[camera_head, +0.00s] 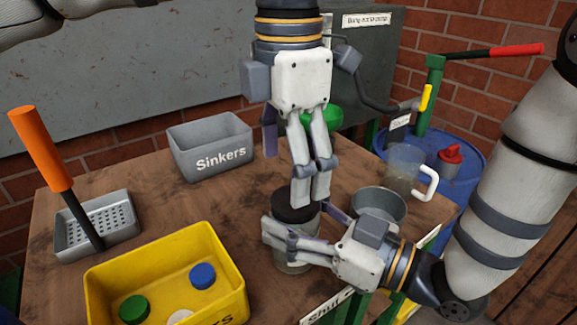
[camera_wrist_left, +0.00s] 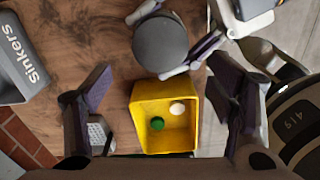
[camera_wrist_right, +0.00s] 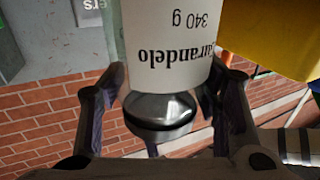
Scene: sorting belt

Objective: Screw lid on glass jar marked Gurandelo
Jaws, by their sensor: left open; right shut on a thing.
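The glass jar (camera_head: 293,258) stands upright near the table's front, partly hidden by my right gripper. Its white label reads "Gurandelo" upside down in the right wrist view (camera_wrist_right: 170,50). A black round lid (camera_head: 296,206) sits on the jar's top; I cannot tell whether it is threaded. It also shows from above in the left wrist view (camera_wrist_left: 160,44). My right gripper (camera_head: 290,236) is shut on the jar, its fingers on either side. My left gripper (camera_head: 311,198) points down at the lid, open and empty, its fingers spread wide in the left wrist view (camera_wrist_left: 162,100).
A yellow bin (camera_head: 238,292) with green, blue and white lids stands front left. A grey "Sinkers" bin (camera_head: 180,148) is behind it. A perforated tray (camera_head: 66,238) with an orange-handled tool stands left. A grey bowl (camera_head: 380,197) and a clear jug (camera_head: 402,168) stand right.

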